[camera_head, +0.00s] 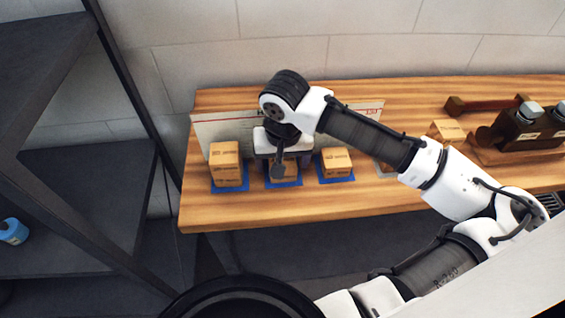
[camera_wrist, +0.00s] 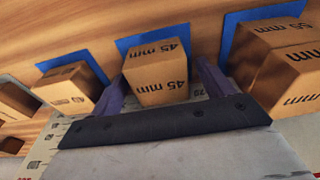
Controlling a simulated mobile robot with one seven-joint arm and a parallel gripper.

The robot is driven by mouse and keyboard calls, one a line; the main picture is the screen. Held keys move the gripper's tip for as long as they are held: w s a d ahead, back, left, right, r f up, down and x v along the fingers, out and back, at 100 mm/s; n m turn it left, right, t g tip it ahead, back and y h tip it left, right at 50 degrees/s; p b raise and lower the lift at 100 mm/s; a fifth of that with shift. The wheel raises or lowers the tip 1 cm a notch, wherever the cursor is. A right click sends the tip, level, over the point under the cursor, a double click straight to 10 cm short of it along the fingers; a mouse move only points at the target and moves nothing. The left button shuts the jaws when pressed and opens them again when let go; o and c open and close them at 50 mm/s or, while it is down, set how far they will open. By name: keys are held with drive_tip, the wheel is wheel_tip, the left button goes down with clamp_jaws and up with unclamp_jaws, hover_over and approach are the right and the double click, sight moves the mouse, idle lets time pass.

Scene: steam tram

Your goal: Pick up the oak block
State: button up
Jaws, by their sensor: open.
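Several light wooden blocks stand in a row; I cannot tell from the pictures alone which is the oak block. The middle block (camera_wrist: 157,75), marked 45 mm, stands on a blue pad (camera_wrist: 128,44). My gripper (camera_wrist: 160,84) is open, with one purple finger on each side of this block; contact cannot be told. In the head view my gripper (camera_head: 281,165) is over the middle block and hides much of it. A taller block (camera_head: 225,163) stands to the left, marked 55 mm in the wrist view (camera_wrist: 272,62). A lower block (camera_head: 336,161) stands to the right.
A pale printed board (camera_head: 215,129) stands close behind the row. Farther right on the wooden bench (camera_head: 230,213) are another wooden block (camera_head: 447,131) and a dark brown device (camera_head: 525,128). Dark shelving (camera_head: 75,195) stands left. The bench front is clear.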

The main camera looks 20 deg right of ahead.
drive_tip(key=c, duration=1.1)
